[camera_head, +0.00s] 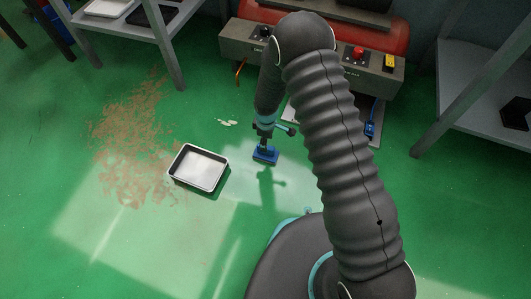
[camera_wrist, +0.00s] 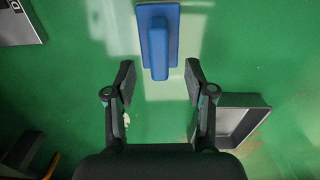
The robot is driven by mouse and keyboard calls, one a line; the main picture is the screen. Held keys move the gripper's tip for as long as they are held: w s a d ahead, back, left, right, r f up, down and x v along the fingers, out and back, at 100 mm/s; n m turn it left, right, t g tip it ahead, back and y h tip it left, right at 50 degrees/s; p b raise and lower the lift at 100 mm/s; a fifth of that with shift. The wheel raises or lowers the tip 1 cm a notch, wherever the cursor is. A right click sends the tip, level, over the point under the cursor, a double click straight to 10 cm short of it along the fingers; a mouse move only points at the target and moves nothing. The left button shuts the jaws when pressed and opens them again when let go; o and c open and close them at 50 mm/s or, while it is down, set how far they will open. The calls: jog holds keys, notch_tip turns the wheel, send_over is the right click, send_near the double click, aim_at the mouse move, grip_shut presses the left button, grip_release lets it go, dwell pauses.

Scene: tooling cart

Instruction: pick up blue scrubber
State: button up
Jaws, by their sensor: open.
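The blue scrubber (camera_head: 265,155) is a flat blue block with a raised ridge on top. In the head view it lies on the green floor, just right of a tray. In the wrist view the scrubber (camera_wrist: 158,40) is at the top centre, its ridge pointing towards the gap between the fingers. My gripper (camera_wrist: 158,78) is open and empty, with one finger on each side of that gap. In the head view my gripper (camera_head: 264,136) hangs close above the scrubber and partly hides it. I cannot tell the exact height between them.
A shallow metal tray (camera_head: 199,168) stands on the floor left of the scrubber. A brown dirt patch (camera_head: 135,140) lies further left. A grey machine with a red knob (camera_head: 357,52) stands behind, with shelves (camera_head: 130,30) at left and right. The floor around the scrubber is mostly clear.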

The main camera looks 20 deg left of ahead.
aim_at(271, 157)
jog(key=shift+a+f+b, duration=0.1)
jog(key=shift+f+b, duration=0.35)
jog(key=shift+f, duration=3.25)
grip_shut()
